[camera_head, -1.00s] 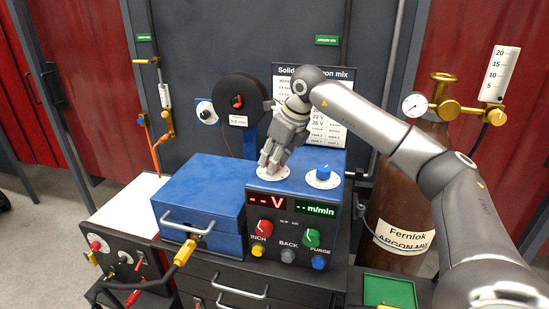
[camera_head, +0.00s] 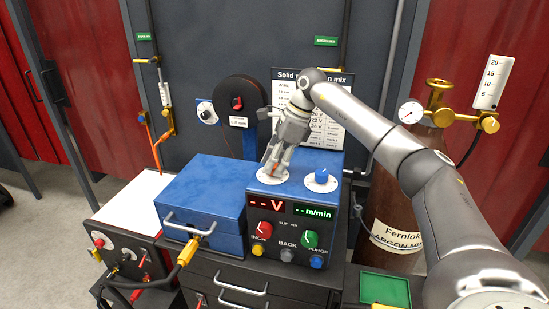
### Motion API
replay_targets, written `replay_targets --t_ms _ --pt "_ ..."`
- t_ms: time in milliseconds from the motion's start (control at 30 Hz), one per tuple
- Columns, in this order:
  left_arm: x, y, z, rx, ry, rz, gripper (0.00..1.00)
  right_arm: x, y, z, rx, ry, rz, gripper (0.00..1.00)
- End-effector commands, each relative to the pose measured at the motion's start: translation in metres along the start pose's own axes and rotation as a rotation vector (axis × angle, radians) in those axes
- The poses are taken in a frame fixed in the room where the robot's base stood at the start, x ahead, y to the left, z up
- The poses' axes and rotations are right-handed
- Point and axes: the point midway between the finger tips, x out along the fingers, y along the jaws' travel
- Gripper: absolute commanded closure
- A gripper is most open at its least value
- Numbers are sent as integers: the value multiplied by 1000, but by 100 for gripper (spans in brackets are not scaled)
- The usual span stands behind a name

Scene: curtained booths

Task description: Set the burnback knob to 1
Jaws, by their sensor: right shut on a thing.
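The blue welding machine (camera_head: 322,201) stands on a dark cabinet. My right gripper (camera_head: 273,171) points down at its top and is shut on a knob at the left white dial (camera_head: 263,179). The fingers hide most of this knob, and its setting cannot be read. A blue knob (camera_head: 322,176) on a second white dial sits to the right on the same top. The front has a red knob (camera_head: 265,230) and a green knob (camera_head: 309,239) below two lit displays. No burnback label is readable. My left gripper is not in view.
A blue lidded box (camera_head: 201,200) stands left of the machine. A wire spool (camera_head: 238,104) and a settings chart (camera_head: 334,125) are behind. A brown gas cylinder (camera_head: 405,205) with brass fittings stands at right, and a green tray (camera_head: 386,289) lies in front of it.

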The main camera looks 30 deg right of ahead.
Motion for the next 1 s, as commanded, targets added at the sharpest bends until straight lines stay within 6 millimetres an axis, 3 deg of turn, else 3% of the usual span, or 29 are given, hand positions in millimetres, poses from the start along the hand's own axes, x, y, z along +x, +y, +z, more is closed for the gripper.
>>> replay_targets --t_ms 700,733,900,1000 --pt "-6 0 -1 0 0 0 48 -1 -1 1 -79 -2 28 93" --pt "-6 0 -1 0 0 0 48 -1 -1 1 -79 -2 28 68" --pt "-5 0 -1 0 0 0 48 -1 -1 1 -78 -1 29 48" --pt "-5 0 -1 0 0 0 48 -1 -1 0 -78 -1 30 48"
